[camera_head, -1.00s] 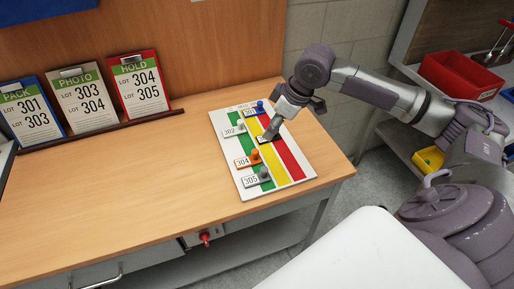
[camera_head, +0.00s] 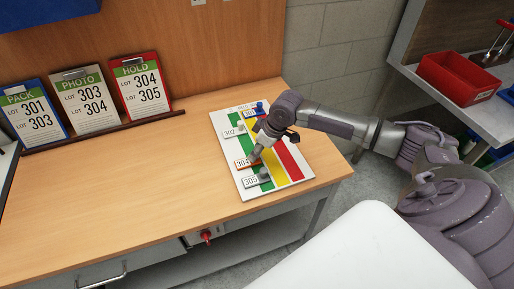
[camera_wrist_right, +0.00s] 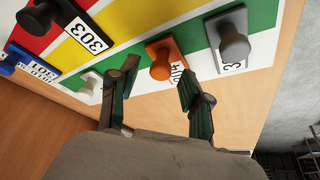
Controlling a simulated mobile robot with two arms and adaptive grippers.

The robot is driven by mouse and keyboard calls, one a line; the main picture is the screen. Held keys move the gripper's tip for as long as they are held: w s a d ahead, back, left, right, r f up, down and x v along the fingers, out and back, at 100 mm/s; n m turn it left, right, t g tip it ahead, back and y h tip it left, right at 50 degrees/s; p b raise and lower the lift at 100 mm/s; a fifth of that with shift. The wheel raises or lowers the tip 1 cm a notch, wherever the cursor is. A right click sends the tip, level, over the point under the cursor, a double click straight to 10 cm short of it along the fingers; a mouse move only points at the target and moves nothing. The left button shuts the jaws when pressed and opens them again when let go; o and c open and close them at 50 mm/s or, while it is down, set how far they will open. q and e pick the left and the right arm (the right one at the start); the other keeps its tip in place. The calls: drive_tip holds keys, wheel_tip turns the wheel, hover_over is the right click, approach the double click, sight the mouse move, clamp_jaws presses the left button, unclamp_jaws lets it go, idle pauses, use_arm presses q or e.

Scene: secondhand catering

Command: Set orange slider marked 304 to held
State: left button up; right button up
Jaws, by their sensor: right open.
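The orange slider marked 304 (camera_wrist_right: 161,58) sits on the green stripe of the white slider board (camera_head: 222,128); its knob stands up from an orange base. In the head view, my right gripper (camera_head: 257,152) is over it and partly hides it. In the right wrist view, my right gripper (camera_wrist_right: 158,88) is open, with one finger on each side of the orange knob; I cannot tell whether either touches it. The board has green, yellow and red (camera_head: 291,160) stripes. My left gripper is not in view.
The grey slider marked 305 (camera_wrist_right: 232,42) is close beside the orange one. A white slider (camera_wrist_right: 90,84) and black slider 303 (camera_wrist_right: 68,14) lie on the other side. The red HOLD card (camera_head: 140,82) lists 304 and 305.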

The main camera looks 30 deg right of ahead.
drive_tip(key=shift+f, duration=0.1)
clamp_jaws()
idle(0.3)
